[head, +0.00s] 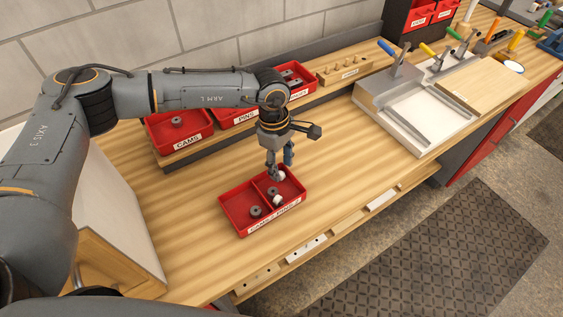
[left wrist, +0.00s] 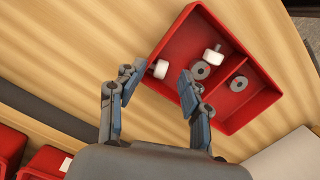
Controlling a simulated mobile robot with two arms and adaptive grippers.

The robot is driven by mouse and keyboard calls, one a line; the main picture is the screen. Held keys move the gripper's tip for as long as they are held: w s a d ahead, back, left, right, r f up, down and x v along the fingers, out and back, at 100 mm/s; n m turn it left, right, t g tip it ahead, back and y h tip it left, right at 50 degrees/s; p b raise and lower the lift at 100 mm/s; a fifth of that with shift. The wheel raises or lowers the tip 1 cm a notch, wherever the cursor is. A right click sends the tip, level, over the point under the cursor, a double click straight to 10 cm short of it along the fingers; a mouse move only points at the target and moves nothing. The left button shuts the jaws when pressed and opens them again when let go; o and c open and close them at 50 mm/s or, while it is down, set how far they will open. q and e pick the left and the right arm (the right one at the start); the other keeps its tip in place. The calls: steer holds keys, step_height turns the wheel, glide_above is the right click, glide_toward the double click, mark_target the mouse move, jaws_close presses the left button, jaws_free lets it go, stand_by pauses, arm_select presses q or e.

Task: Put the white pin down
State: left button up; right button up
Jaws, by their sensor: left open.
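A red two-compartment tray (head: 236,203) stands on the bench, its front label reading something like "CAMS PINS". My left gripper (head: 276,176) points down over the tray's back right part, its jaws open. A white pin (left wrist: 160,69) lies between and just beyond the open fingertips (left wrist: 156,76), near the tray wall; it also shows below the fingers in the head view (head: 280,175). I cannot tell whether it touches the tray floor. A second white pin (head: 277,199) lies in the right compartment, also visible in the left wrist view (left wrist: 212,56). My right gripper is not in view.
A grey round cam (head: 256,211) lies in the tray's left compartment. Another cam (left wrist: 200,70) lies near the second pin. Behind stand red bins, one labelled CAMS (head: 186,143). A metal fixture (head: 410,112) stands to the right. Bare bench surrounds the tray.

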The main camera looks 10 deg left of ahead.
arm_select(q)
steer(key=shift+r+p, duration=0.35)
steer(key=shift+r, duration=0.15)
steer(key=shift+r+p, duration=0.5)
steer(key=shift+p, duration=0.05)
steer(key=shift+w+a+r+b, duration=0.1)
steer(key=shift+w+r+b, duration=0.05)
steer(key=shift+r+b, duration=0.6)
step_height(320, 180, up, 10)
steer(key=a+b, duration=0.1)
steer(key=b, duration=0.1)
steer(key=shift+f, duration=0.15)
steer(key=shift+w, duration=0.1)
